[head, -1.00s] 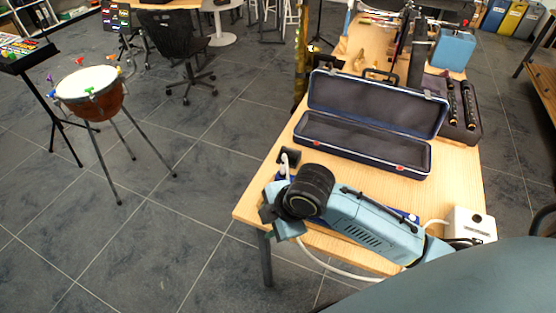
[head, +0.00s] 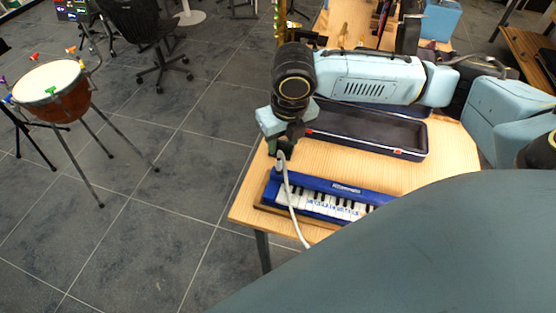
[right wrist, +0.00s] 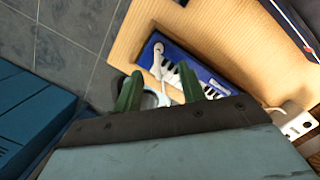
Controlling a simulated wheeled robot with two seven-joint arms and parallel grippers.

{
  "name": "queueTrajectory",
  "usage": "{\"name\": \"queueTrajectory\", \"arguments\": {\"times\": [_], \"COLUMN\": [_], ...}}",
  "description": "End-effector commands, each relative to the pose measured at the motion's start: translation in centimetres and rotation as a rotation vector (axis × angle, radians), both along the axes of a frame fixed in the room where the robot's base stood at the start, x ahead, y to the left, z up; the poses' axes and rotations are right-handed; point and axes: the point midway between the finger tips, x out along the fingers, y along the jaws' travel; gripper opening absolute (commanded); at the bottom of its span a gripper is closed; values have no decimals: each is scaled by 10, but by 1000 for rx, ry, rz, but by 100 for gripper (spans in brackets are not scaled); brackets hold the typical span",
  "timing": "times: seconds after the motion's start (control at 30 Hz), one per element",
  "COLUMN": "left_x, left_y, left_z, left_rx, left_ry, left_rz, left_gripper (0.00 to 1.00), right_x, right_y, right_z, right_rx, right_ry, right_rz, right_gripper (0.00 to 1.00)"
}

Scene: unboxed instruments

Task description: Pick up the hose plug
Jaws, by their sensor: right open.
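The hose plug (head: 281,161) is the pale end of a white hose, at the upper left end of a blue melodica (head: 335,188) on the table. The hose hangs down over the melodica and the table's front edge. In the right wrist view the hose plug (right wrist: 158,50) lies beyond the fingertips, with the melodica (right wrist: 185,70) beside it. My right gripper (head: 283,149) is just above the plug in the head view. Its two green fingers are apart and empty in the right wrist view (right wrist: 158,83). My left gripper is not in view.
The wooden table (head: 450,150) carries an open dark case (head: 375,138) behind the melodica, partly hidden by my right arm. A white box (right wrist: 292,121) stands at the table's edge. A drum (head: 50,92) and a chair (head: 140,25) stand on the floor to the left.

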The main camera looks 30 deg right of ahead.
Motion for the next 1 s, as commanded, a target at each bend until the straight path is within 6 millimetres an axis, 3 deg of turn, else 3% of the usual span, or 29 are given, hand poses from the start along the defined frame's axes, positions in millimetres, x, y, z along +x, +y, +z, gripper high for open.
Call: {"name": "queueTrajectory", "arguments": {"times": [0.1, 0.37, 0.63, 0.97, 1.0], "left_x": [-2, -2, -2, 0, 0], "left_y": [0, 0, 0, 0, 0], "left_z": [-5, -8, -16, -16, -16], "left_rx": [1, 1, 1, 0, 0], "left_ry": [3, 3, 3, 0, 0], "left_rz": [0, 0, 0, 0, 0], "left_gripper": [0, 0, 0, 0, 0], "right_x": [3, 6, 12, 13, 13], "right_y": [0, 1, 2, 1, 1], "right_z": [-22, -42, -80, -87, -87], "right_rx": [0, 2, 1, 1, 1], "right_ry": [1, -1, 0, -3, -3], "right_rz": [-2, -1, -1, 0, 0], "right_gripper": [40, 40, 40, 40, 35]}}
